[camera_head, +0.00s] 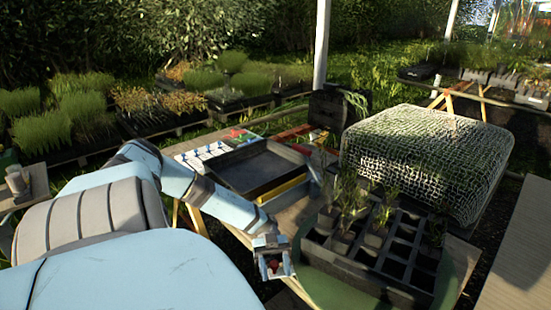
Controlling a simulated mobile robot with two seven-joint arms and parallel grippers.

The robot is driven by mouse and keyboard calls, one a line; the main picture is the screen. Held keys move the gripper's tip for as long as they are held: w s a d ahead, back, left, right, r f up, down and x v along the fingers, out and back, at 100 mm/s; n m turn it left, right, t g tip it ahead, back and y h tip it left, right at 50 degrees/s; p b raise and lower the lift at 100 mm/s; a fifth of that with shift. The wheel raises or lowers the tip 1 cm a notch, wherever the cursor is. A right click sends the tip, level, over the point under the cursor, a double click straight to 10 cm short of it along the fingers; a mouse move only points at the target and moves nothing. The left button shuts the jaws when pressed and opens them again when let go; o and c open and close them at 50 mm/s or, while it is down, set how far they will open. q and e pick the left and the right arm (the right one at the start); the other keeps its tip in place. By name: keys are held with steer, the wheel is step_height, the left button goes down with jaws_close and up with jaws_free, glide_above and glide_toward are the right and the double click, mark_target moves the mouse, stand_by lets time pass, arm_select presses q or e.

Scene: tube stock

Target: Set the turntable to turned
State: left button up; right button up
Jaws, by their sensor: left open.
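The turntable (335,289) shows as a green round disc on the wooden table at the lower right. A black cell tray (355,272) stands on it, covering most of its top. Several small dark pots with seedlings (375,235) stand in some cells; other cells are empty. My left gripper (276,273) is open, just left of the tray's near left corner. A small red patch shows between its fingers; I cannot tell what it is. Whether the gripper touches the disc or tray is unclear. My right gripper is out of view.
A dark shallow tray (240,170) on the table is behind my left forearm, with white and coloured pieces (215,150) beyond it. A net-covered mound (430,160) stands behind the cell tray. A wooden surface (520,245) lies at the right. A white post (321,45) rises behind.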

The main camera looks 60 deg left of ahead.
arm_select(q)
step_height(320, 180, up, 20)
steer(key=p, duration=0.3)
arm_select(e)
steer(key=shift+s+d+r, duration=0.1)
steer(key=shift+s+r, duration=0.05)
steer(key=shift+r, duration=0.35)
arm_select(q)
steer(key=shift+f, duration=0.1)
